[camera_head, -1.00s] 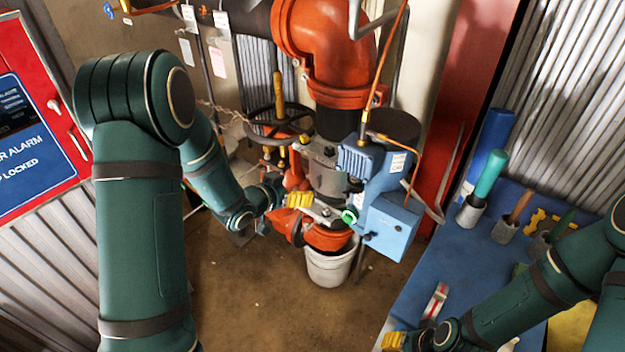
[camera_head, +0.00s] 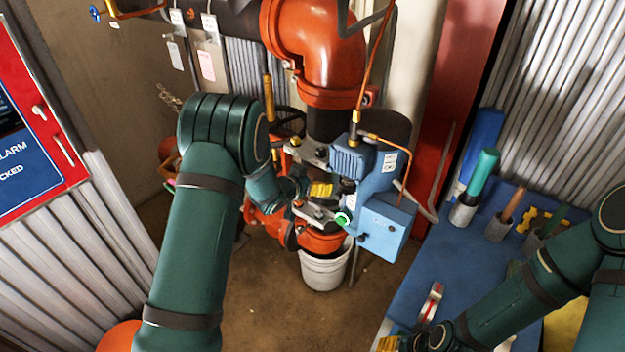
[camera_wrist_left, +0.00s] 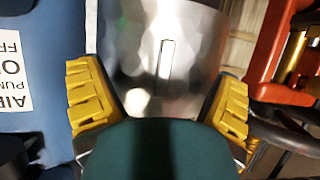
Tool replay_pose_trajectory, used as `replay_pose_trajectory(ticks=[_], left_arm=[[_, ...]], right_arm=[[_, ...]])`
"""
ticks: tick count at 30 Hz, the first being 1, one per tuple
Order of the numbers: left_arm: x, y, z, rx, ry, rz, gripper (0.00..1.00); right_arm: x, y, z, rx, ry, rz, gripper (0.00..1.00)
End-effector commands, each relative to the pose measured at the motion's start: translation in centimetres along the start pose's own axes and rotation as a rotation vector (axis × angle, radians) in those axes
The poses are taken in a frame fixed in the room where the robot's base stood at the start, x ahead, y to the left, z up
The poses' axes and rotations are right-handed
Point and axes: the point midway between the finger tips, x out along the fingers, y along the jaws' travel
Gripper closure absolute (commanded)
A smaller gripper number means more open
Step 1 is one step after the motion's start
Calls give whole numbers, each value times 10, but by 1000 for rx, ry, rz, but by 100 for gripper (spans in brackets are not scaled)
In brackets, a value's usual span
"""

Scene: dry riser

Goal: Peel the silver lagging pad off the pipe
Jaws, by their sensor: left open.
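The silver lagging pad (camera_wrist_left: 145,50) is a shiny, dimpled curved sheet in the left wrist view, with a narrow upright slot-like mark or tab on its face. My left gripper (camera_wrist_left: 158,105) is open, its yellow fingers to either side of the pad's lower part. I cannot tell whether they touch it. In the head view my left gripper (camera_head: 320,190) is in front of the pipe between the clamp plates, and the pad is mostly hidden behind it. My right gripper (camera_head: 390,343) is low at the bottom edge, partly cut off, its opening unclear.
A blue pump unit (camera_head: 386,228) stands right beside the pipe. An orange elbow (camera_head: 325,55) is above and a white bucket (camera_head: 325,270) below. A handwheel (camera_head: 290,120) is behind my left arm. A blue bench (camera_head: 430,262) with tools in holders is at right.

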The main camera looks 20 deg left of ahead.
Motion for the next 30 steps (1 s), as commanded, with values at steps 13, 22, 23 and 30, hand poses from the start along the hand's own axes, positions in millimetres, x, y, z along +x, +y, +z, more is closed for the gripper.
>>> replay_pose_trajectory(ticks=[13, 22, 23, 30], left_arm=[[0, 0, 0, 0, 1, 0, 69], [1, 0, -3, 1, 6, 0, 52], [1, 0, -3, 1, 6, 0, 63], [2, 1, -4, 1, 9, 1, 79]], right_arm=[[0, 0, 0, 0, 0, 0, 53], [0, 0, 0, 0, 0, 0, 53], [0, 0, 0, 0, 0, 0, 53], [0, 0, 0, 0, 0, 0, 53]])
